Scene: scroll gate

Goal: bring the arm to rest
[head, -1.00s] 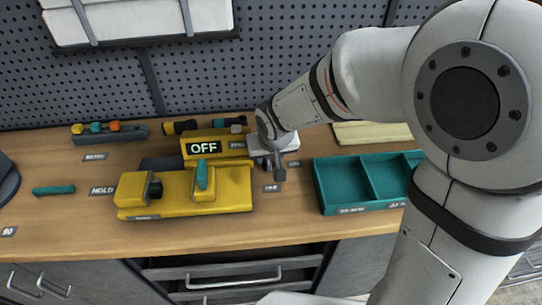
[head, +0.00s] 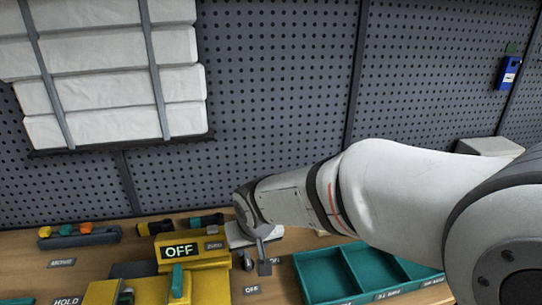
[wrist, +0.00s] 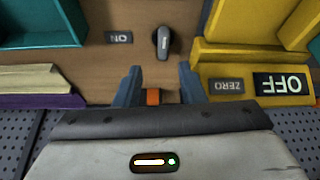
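My gripper (head: 258,262) hangs over the bench, between the yellow fixture with the OFF display (head: 180,251) and the teal tray (head: 312,283). In the wrist view my gripper (wrist: 160,84) has its two blue-grey fingers apart. A small orange piece (wrist: 153,97) shows between their bases; I cannot tell whether it belongs to the gripper. A dark knob-like object (wrist: 163,43) is on the wood beyond the fingertips, apart from them. The OFF display also shows in the wrist view (wrist: 283,84), beside a ZERO label (wrist: 226,86).
A rack with coloured-ended items (head: 80,238) stands at the back left. White wrapped packs (head: 95,92) are strapped to the pegboard (head: 270,100). A pale block over a purple one (wrist: 38,80) lies near the gripper. Open air lies above the bench.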

